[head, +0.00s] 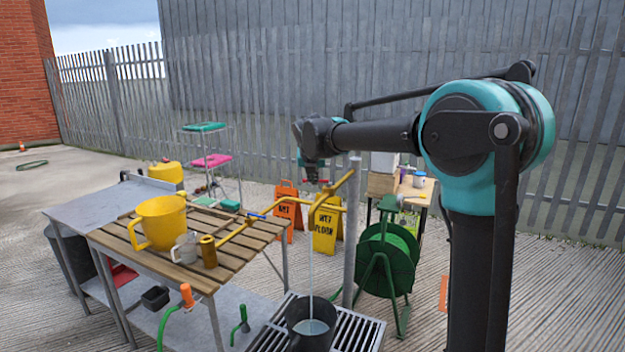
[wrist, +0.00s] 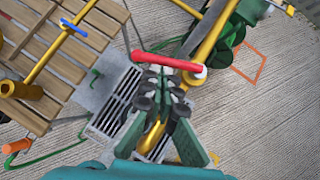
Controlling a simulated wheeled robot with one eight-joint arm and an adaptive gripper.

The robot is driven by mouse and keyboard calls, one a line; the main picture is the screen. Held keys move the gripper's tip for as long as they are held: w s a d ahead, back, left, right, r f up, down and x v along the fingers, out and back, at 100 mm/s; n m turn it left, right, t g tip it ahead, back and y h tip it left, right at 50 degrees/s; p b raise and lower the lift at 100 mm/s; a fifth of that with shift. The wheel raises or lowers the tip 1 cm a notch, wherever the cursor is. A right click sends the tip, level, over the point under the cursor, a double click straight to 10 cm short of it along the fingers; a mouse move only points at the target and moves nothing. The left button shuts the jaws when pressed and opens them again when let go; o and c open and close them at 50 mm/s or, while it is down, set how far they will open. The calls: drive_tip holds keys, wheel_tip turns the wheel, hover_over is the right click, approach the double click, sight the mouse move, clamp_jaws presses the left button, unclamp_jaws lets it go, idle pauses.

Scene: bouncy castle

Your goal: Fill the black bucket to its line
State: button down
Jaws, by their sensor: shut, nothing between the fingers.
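The black bucket (head: 309,338) stands upright on a floor grate, at the bottom middle of the head view. A thin stream of water (head: 311,265) falls from the yellow tap pipe (head: 331,196) into it. Pale water (head: 311,327) shows inside; I cannot make out the line. The tap's red lever (wrist: 168,62) lies across the pipe in the wrist view. My gripper (wrist: 163,82) is shut and empty, its tips right beside the lever; I cannot tell if they touch. My gripper (head: 313,178) also shows above the tap in the head view. The bucket is hidden in the wrist view.
A slatted bench (head: 185,275) at left holds a yellow jug (head: 162,222), a grey mug and a yellow pipe with a blue lever (head: 256,216). A green hose reel (head: 384,262) and grey post (head: 352,235) stand right of the bucket. Wet-floor signs (head: 325,228) stand behind.

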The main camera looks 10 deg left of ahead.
drive_tip(key=shift+w, duration=0.1)
idle(0.3)
drive_tip(key=shift+w+a+m+h, duration=0.25)
drive_tip(key=shift+w+m+h, duration=0.2)
drive_tip(key=shift+w+m, duration=0.15)
drive_tip(key=shift+w+a+m+h, duration=0.2)
drive_tip(key=shift+w+m+h, duration=0.25)
drive_tip(key=shift+w+m, duration=0.15)
drive_tip(key=shift+s, duration=0.1)
